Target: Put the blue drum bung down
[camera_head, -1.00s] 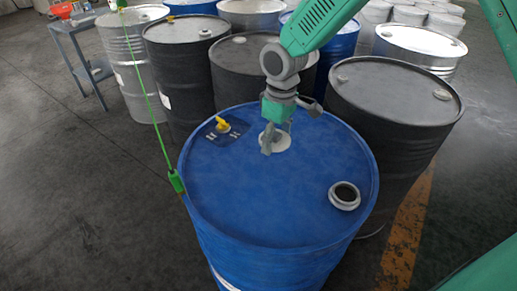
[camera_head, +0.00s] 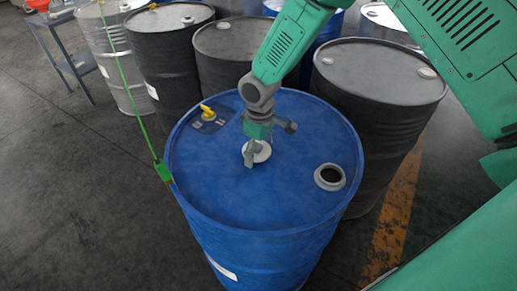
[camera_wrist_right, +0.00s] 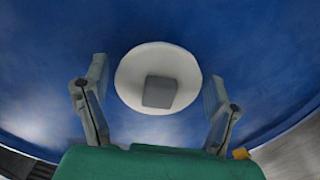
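The bung (camera_head: 262,153) is a pale round disc lying on the lid of the blue drum (camera_head: 225,195), left of the open bung hole (camera_head: 330,177). In the right wrist view the bung (camera_wrist_right: 130,75) shows a grey square block at its middle. My right gripper (camera_head: 252,149) is directly over the bung, pointing down. In the wrist view its two fingers stand wide apart, one on each side of the bung, with blue lid showing between fingers and disc. My left gripper is not in view.
A yellow-handled fitting (camera_head: 208,113) stands on a dark patch of the lid. A green clamp (camera_head: 163,171) with a green cable grips the left rim. Dark drums (camera_head: 380,75) crowd behind and to the right. Floor at the left is clear.

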